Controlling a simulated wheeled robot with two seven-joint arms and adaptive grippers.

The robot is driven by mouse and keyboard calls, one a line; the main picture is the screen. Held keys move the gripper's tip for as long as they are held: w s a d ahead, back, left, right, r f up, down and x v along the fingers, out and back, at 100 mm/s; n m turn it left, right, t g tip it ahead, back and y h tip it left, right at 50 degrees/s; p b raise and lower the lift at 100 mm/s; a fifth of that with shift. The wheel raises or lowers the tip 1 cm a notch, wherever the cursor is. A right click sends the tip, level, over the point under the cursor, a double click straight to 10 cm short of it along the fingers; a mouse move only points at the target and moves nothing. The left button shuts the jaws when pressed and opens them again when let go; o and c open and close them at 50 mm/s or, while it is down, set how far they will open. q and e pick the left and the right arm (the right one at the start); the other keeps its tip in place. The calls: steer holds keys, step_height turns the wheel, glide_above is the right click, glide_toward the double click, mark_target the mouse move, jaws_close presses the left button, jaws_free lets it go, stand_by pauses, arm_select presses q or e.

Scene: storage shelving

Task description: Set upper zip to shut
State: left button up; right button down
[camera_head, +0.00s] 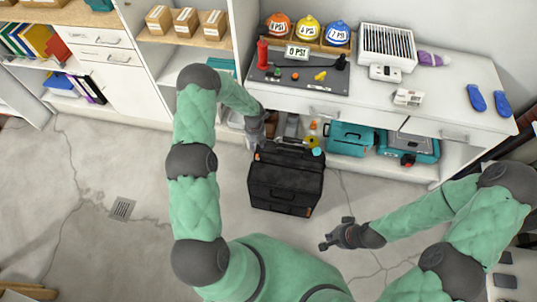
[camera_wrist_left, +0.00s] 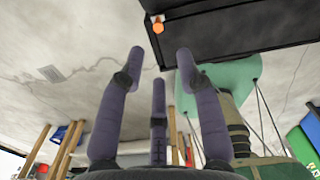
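A black bag (camera_head: 286,182) stands on the floor in front of the workbench, its top and front facing me. A small orange tab (camera_head: 257,156), which may be the upper zip's pull, is at its back left top corner; the left wrist view shows it (camera_wrist_left: 158,27) at the edge of the dark bag (camera_wrist_left: 240,30). My left gripper (camera_head: 254,140) is just behind that corner. In the wrist view its fingers (camera_wrist_left: 160,60) are spread and empty, with the tab beyond the gap between the tips. The zip's line is too dark to make out. My right gripper (camera_head: 336,234) is spread and empty, right of the bag.
The workbench (camera_head: 455,85) behind the bag holds caps, a dark mat and a white rack. Teal cases (camera_head: 349,139) and bottles sit on its lower shelf, close behind the bag. A white cabinet (camera_head: 130,85) stands at left. The floor (camera_head: 110,170) left of the bag is clear.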

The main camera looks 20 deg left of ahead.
mark_target(257, 155)
arm_select(q)
steer(key=shift+w+a+f, duration=0.1)
steer(key=shift+w, duration=0.05)
steer(key=shift+f, duration=0.3)
step_height(257, 155, down, 10)
steer(key=b, duration=0.4)
jaws_close()
